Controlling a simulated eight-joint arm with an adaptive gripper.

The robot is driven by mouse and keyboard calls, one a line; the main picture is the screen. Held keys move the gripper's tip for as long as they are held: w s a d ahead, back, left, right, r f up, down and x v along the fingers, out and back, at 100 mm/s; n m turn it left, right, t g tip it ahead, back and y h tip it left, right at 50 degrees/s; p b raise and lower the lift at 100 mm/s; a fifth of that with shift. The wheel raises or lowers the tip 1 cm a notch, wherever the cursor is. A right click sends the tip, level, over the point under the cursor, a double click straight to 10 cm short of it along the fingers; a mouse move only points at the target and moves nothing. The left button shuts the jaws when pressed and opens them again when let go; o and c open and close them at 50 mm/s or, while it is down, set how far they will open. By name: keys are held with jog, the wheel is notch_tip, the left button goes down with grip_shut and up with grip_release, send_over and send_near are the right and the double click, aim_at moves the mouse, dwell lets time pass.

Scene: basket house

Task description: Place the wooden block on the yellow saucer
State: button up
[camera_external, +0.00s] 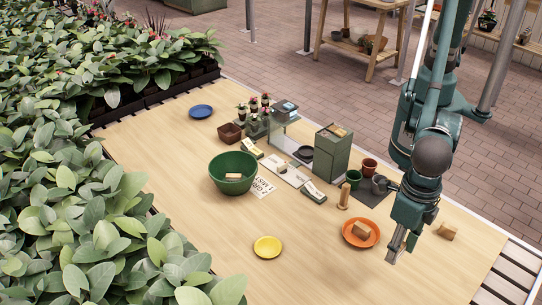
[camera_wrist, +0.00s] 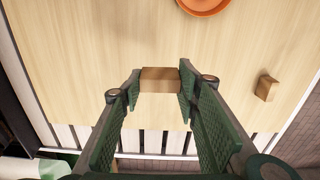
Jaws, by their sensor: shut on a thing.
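The yellow saucer (camera_external: 268,247) lies empty at the front middle of the table in the external view. My gripper (camera_external: 394,254) is well to its right, pointing down over the table's right part. In the wrist view my gripper (camera_wrist: 160,84) is shut on a wooden block (camera_wrist: 160,80), held between the tips of the green pads. The fingers hide this block in the external view. I cannot tell how high it is above the table. Another wooden block (camera_external: 446,231) lies to the right of my gripper, and it also shows in the wrist view (camera_wrist: 267,88).
An orange saucer (camera_external: 375,237) with a block on it stands left of my gripper. An upright wooden piece (camera_external: 344,196), a green bowl (camera_external: 232,186) and a green canister (camera_external: 332,155) stand further back. The table between the yellow and orange saucers is clear.

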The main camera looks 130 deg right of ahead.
jog(key=w+d, duration=0.5)
jog(key=d, duration=0.5)
jog(key=w+d, duration=0.6)
jog(key=d, duration=0.4)
jog(key=w+d+r, duration=0.1)
jog(key=w+d, duration=0.5)
jog(key=d, duration=0.5)
jog(key=shift+p, duration=0.45)
jog(key=shift+f, duration=0.1)
send_over(268, 247)
jog(key=shift+f+b, duration=0.4)
jog(key=shift+f, duration=2.65)
jog(key=shift+f+b, duration=0.3)
jog(key=shift+f, duration=1.55)
jog(key=shift+f, duration=0.2)
